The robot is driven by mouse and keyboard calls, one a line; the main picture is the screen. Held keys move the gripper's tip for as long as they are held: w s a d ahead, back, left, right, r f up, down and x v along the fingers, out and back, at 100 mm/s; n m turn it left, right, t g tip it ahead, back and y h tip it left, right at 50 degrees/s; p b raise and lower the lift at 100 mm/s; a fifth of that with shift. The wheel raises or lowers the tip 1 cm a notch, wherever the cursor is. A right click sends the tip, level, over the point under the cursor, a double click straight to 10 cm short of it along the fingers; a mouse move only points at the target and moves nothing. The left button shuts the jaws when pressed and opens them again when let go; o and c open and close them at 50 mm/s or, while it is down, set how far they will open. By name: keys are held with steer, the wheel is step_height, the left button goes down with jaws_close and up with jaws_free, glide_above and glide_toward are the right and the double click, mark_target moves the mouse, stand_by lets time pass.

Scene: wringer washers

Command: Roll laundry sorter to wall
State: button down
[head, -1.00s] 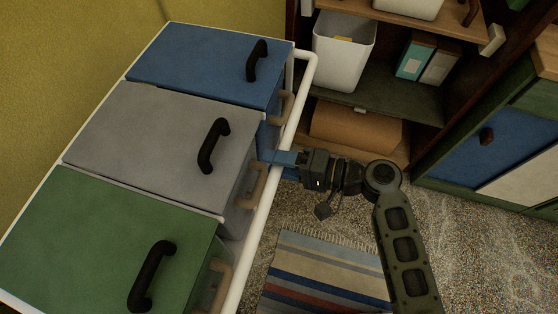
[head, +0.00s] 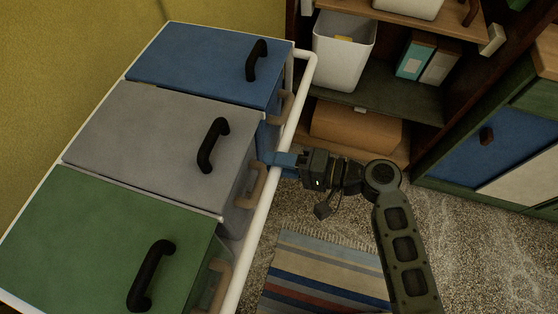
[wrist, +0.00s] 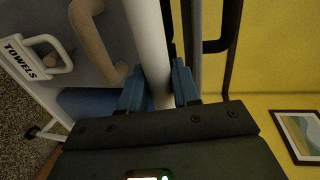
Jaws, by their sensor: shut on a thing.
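The laundry sorter (head: 160,140) fills the left of the head view, with blue, grey and green lids, black lid handles and a white rail (head: 254,240) along its right side. My gripper (head: 274,158) is at this rail beside the grey and blue bins. In the wrist view, the blue fingers of my gripper (wrist: 158,88) lie on both sides of the white rail (wrist: 150,45), shut on it. A "TOWELS" tag (wrist: 32,62) hangs on a bin there. The yellow wall (head: 60,60) is behind the sorter at upper left; the gap to it is hard to judge.
A shelf unit (head: 400,95) with a white bin (head: 343,50) and boxes stands at the back. A striped rug (head: 325,275) lies on the speckled floor right of the sorter. A blue-and-green cabinet (head: 490,150) stands at the right. A framed picture (wrist: 300,135) shows on the wall.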

mark_target(180, 134)
steer(key=shift+a+r+b+x, duration=0.2)
steer(key=shift+r+b+x, duration=1.15)
steer(key=shift+x, duration=3.6)
steer(key=shift+a+r+b+x, duration=0.15)
steer(key=shift+r+b+x, duration=0.4)
steer(key=shift+b+x, duration=2.95)
steer(key=shift+a+r+b+x, duration=0.25)
steer(key=shift+r+x, duration=0.75)
steer(key=shift+x, duration=5.35)
steer(key=shift+w+r, duration=0.1)
steer(key=shift+w, duration=0.05)
steer(key=c, duration=1.1)
jaws_free()
steer(key=shift+a, duration=0.1)
steer(key=shift+o, duration=0.7)
steer(key=p+v, duration=0.1)
steer(key=v, duration=0.6)
steer(key=shift+d, duration=0.4)
